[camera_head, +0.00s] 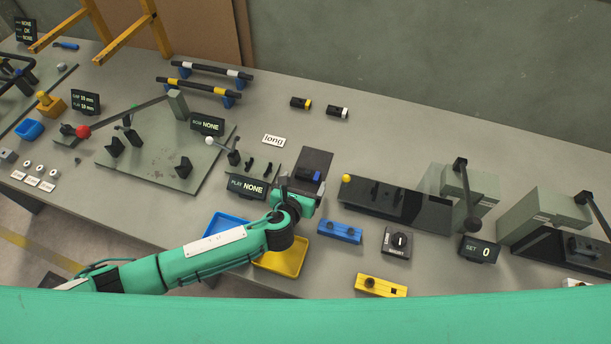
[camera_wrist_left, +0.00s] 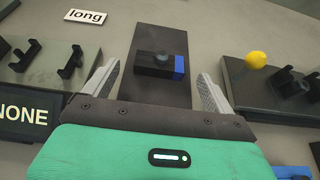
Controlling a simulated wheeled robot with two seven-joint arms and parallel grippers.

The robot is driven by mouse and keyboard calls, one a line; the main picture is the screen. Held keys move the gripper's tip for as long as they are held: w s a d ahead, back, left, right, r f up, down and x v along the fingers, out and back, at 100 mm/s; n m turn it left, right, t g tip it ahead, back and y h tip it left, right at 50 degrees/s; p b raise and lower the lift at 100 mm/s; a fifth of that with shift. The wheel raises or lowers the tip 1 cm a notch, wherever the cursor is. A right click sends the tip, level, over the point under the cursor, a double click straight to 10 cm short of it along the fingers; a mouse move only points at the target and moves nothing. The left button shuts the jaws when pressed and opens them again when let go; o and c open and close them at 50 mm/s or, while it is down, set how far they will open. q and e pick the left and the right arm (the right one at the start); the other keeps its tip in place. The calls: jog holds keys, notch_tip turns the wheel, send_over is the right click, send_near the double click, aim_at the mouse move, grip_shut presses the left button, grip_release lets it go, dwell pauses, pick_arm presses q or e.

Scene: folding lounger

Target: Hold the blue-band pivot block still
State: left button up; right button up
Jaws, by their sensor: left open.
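The blue-band pivot block (camera_head: 309,175) is a small black block with a blue end. It sits on a dark plate (camera_head: 314,157) near the middle of the table. In the left wrist view the block (camera_wrist_left: 155,66) lies ahead between my two fingers, with a round knob on top and its blue band at the right. My left gripper (camera_head: 301,188) is open, with a gap on each side of the block in the wrist view (camera_wrist_left: 158,80). The fingers partly hide behind the wrist in the head view. My right gripper is not in view.
A fixture with a PLAY NONE display (camera_head: 247,187) stands left of the block. A dark fixture with a yellow knob (camera_head: 346,178) stands to the right. A blue tray (camera_head: 219,224), a yellow tray (camera_head: 291,268) and a blue bar block (camera_head: 340,232) lie nearer the front edge.

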aim_at(306, 178)
pick_arm(q)
jog(key=shift+x, duration=1.6)
jog(key=shift+c, duration=0.4)
jog(key=c, duration=1)
jog(key=shift+c, duration=0.7)
jog(key=shift+s+f, duration=0.15)
jog(key=shift+f, duration=0.1)
jog(key=shift+r+p, duration=0.15)
jog(key=shift+p, duration=0.6)
dwell(0.5)
